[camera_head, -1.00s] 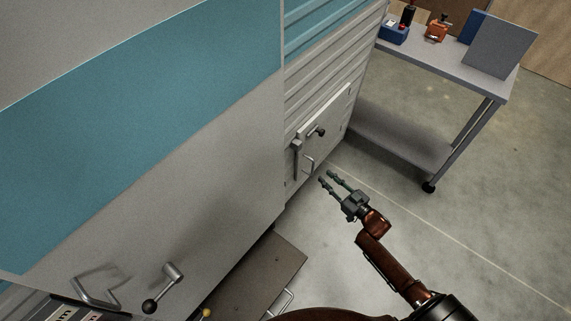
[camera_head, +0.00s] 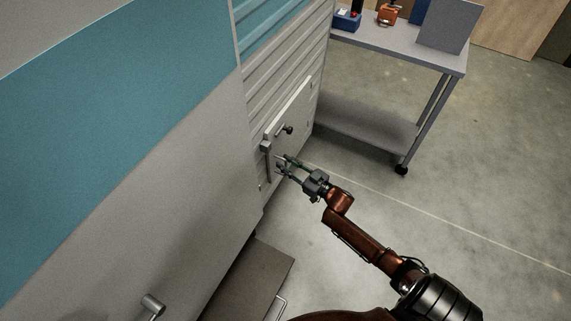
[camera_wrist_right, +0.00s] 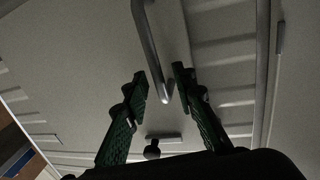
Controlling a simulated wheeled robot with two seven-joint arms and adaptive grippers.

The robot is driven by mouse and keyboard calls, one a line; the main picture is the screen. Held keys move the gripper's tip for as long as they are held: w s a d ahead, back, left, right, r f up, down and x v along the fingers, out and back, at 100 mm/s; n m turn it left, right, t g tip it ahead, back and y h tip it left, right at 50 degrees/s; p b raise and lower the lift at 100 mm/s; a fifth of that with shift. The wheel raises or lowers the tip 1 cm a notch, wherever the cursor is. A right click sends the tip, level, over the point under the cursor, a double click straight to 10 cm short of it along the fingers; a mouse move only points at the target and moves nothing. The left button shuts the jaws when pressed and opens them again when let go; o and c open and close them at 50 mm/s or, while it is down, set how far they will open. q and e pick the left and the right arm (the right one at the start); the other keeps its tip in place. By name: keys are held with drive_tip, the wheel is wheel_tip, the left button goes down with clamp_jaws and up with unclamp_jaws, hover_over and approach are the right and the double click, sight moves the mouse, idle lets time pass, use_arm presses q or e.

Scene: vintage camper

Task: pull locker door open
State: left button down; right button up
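The locker door (camera_head: 294,110) is a pale panel low on the camper's ribbed side wall, and it looks closed. My right gripper (camera_head: 281,164) is at the lower part of the door, open, with its fingers pointing at it. In the right wrist view, a U-shaped metal handle (camera_wrist_right: 151,50) comes down between the two spread fingertips of the gripper (camera_wrist_right: 158,84). I cannot tell whether a finger touches it. A dark latch knob (camera_head: 288,129) is above the gripper; it also shows in the wrist view (camera_wrist_right: 152,149). My left gripper is not in view.
A grey wheeled cart (camera_head: 440,62) with tools on top stands at the back right. A brown entry step (camera_head: 250,280) juts out below the camper wall. A metal bar (camera_head: 267,163) runs along the door's left side. Open floor (camera_head: 480,190) lies to the right.

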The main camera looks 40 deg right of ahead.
drive_tip(key=shift+c, duration=0.4)
clamp_jaws()
